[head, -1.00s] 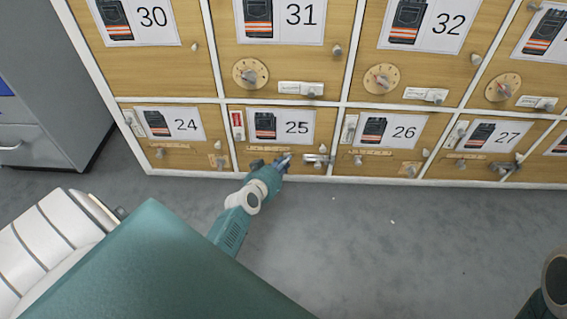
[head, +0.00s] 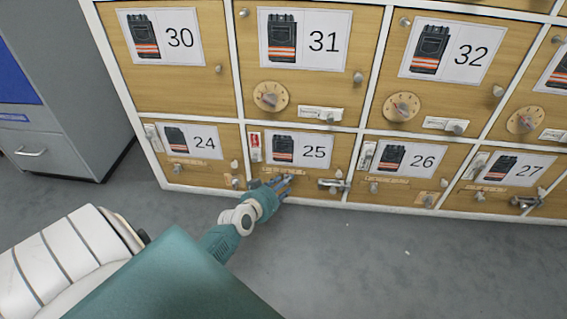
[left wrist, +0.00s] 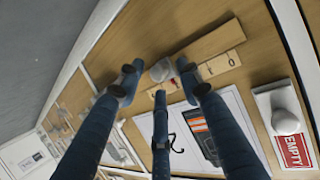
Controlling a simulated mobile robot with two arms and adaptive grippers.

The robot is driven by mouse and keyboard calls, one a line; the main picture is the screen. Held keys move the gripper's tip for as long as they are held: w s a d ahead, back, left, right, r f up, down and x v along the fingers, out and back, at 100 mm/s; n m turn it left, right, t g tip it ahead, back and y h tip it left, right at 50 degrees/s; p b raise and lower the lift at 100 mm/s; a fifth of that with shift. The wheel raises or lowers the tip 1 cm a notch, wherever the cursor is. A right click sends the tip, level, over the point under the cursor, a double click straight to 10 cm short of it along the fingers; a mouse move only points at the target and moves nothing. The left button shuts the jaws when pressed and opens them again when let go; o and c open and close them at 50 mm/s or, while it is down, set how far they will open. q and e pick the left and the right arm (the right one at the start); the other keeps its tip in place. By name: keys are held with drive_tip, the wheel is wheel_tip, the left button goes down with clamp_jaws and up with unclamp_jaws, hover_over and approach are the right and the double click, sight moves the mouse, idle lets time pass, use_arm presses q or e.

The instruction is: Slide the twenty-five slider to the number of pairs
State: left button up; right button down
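Door 25 (head: 335,168) is in the bottom row, with a card (head: 300,150) showing dark trousers with orange bands and the number 25. Its slider strip (head: 299,175) lies below the card, partly hidden by my left gripper (head: 284,183). The strip's scale (left wrist: 220,65) has marks too small to read surely. My left gripper (left wrist: 160,78) is open, its fingertips either side of the knob with gaps showing. My right gripper is out of view.
A red EMPTY sign (left wrist: 292,150) with a pale sliding cover (left wrist: 275,103) is on door 25. A metal latch (head: 333,184) is at its lower right. Doors 24 (head: 190,180) and 26 (head: 400,195) flank it.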

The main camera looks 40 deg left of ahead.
use_arm(q)
drive_tip(key=v, duration=1.2)
idle(0.4)
